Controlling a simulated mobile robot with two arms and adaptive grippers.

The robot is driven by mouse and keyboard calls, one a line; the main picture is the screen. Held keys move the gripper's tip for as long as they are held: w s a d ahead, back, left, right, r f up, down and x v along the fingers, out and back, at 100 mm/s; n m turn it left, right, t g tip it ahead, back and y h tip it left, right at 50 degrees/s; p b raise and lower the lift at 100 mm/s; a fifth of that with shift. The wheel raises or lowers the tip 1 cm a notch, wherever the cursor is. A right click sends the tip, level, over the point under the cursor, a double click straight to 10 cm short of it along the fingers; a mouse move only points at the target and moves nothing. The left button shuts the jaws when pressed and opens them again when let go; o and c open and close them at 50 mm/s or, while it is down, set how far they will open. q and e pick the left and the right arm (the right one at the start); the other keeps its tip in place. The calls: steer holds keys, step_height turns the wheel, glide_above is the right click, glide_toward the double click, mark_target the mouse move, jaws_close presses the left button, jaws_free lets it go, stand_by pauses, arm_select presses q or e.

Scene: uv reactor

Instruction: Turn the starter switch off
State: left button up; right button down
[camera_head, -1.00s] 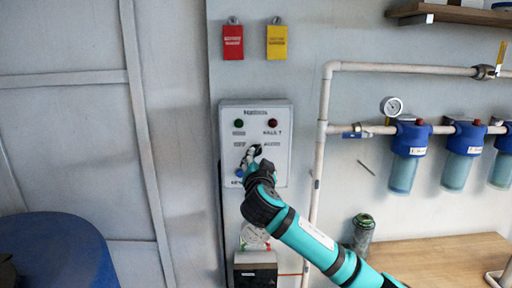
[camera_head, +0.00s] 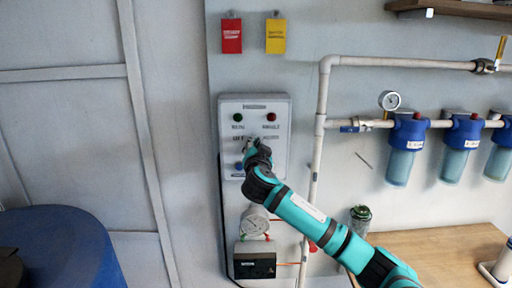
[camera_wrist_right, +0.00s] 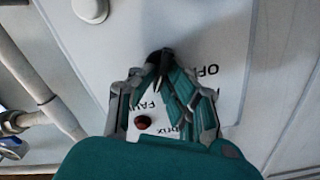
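The control panel (camera_head: 281,168) is a pale box on the wall, with a green lamp (camera_head: 238,117) and a red lamp (camera_head: 272,118) near its top and a blue button at lower left. The starter switch is mostly hidden behind my right gripper (camera_head: 252,146) in the head view. In the right wrist view a black knob (camera_wrist_right: 158,57) shows at the tips of my right gripper (camera_wrist_right: 150,78), near the printed "OFF". The fingers are partly together there; whether they grip the knob is unclear. My left gripper is not in view.
A pipe (camera_head: 318,170) runs down the wall just right of the panel. Blue water filters (camera_head: 408,130) and a pressure gauge (camera_head: 389,100) are farther right. A blue drum (camera_head: 60,250) stands at lower left.

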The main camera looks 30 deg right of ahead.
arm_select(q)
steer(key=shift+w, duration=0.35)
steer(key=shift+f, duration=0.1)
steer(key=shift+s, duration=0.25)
arm_select(e)
steer(key=shift+w+a+n, duration=0.1)
steer(key=shift+a+n, duration=0.05)
steer(key=shift+n, duration=2.8)
steer(key=shift+w+a+n, duration=0.1)
steer(key=shift+n, duration=2.85)
steer(key=shift+f, duration=0.1)
steer(key=c, duration=1.4)
jaws_free()
steer(key=shift+s, duration=0.1)
